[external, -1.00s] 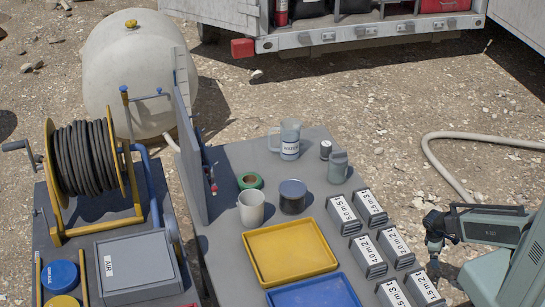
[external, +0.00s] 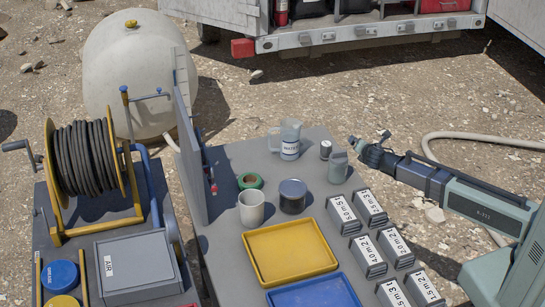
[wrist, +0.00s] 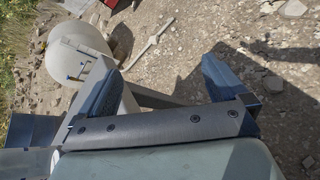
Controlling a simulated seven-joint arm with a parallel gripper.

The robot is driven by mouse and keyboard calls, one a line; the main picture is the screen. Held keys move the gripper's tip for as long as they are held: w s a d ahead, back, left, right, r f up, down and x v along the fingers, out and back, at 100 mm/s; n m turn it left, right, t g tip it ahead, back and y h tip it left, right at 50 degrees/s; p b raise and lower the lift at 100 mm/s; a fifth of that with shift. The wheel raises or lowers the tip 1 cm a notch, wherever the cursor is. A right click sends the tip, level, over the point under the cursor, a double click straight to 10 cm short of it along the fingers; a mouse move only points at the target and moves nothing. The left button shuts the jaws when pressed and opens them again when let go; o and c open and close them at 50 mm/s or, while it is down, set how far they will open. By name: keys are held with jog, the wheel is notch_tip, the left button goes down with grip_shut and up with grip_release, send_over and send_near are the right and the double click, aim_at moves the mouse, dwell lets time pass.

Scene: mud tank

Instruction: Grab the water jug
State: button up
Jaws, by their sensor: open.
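The water jug (external: 290,139) is a grey-blue pitcher with a white label reading WATER and a handle on its left side. It stands upright at the far end of the grey table (external: 222,162) in the external view. My gripper (external: 356,142) is open and empty, to the right of the jug and clear of the table's right edge. In the wrist view my gripper's two fingers (wrist: 155,82) are spread apart with nothing between them. I cannot make out the jug in the wrist view.
A small jar (external: 326,149) and a grey-green container (external: 337,167) stand right of the jug. A dark-lidded can (external: 292,196), a pale cup (external: 251,208) and green tape (external: 250,181) are nearer. An upright panel (external: 188,160) borders the table's left side. Labelled blocks (external: 370,206) line the right.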

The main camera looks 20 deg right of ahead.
jog(key=w+a+r+n+t+y, duration=0.1)
jog(key=w+a+r+n+t, duration=0.2)
jog(key=a+r, duration=0.65)
notch_tip(320, 180, up, 7)
jog(key=n+t+y, duration=0.3)
jog(key=n, duration=0.4)
send_over(294, 139)
jog(key=s+d, duration=0.2)
jog(key=d, duration=0.2)
jog(key=a+f, duration=0.1)
jog(key=f, duration=0.1)
jog(key=s+a+f, duration=0.1)
jog(key=f, duration=0.2)
jog(key=s+a+f, duration=0.1)
jog(key=a+f, duration=0.1)
jog(key=f, duration=0.1)
jog(key=shift+f, duration=0.3)
jog(key=shift+w, duration=0.35)
jog(key=shift+w+a+f, duration=0.1)
jog(key=shift+w, duration=1.6)
jog(key=shift+w+a+f, duration=0.1)
jog(key=shift+w, duration=1.55)
jog(key=shift+d, duration=0.1)
